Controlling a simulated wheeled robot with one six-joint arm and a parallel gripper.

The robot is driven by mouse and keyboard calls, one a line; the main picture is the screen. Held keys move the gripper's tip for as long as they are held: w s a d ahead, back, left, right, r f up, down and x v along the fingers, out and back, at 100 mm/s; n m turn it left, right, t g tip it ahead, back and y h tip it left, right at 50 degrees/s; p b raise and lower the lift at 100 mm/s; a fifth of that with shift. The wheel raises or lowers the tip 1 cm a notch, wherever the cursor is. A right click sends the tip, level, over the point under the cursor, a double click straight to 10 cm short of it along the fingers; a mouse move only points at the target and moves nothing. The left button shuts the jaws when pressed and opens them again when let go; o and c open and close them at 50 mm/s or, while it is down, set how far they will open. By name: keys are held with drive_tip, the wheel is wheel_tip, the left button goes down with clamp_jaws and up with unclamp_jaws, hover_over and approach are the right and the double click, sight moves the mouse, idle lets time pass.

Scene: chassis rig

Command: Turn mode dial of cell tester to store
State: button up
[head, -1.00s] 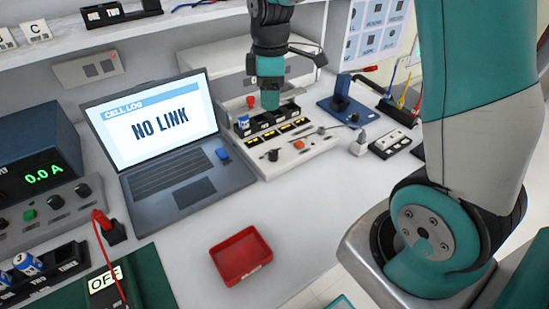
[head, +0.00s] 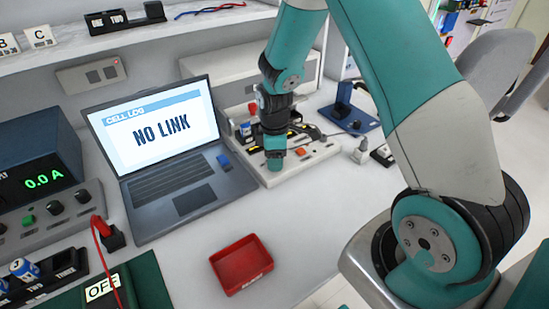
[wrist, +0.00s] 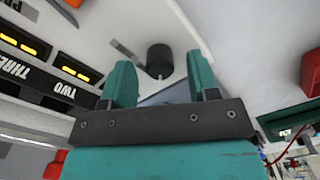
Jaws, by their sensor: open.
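The cell tester (head: 322,153) is a pale box right of the laptop, partly hidden behind my arm. Its black round dial (wrist: 160,58) has a pale pointer mark on its lower edge in the wrist view. I take it to be the mode dial; no "store" label is readable. My gripper (wrist: 160,66) is open, with teal fingers on either side of the dial and visible gaps. I cannot tell how far above the panel the fingertips are. In the head view my gripper (head: 274,166) is over the tester's front left corner, hiding the dial.
An orange button (head: 301,152) lies right of my gripper on the tester. Slots marked TWO and THREE (wrist: 70,72) show in the wrist view. The laptop (head: 165,150) reads NO LINK.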

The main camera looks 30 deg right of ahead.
drive_tip(key=shift+f, duration=0.4)
drive_tip(key=shift+c, duration=0.5)
drive_tip(key=c, duration=0.8)
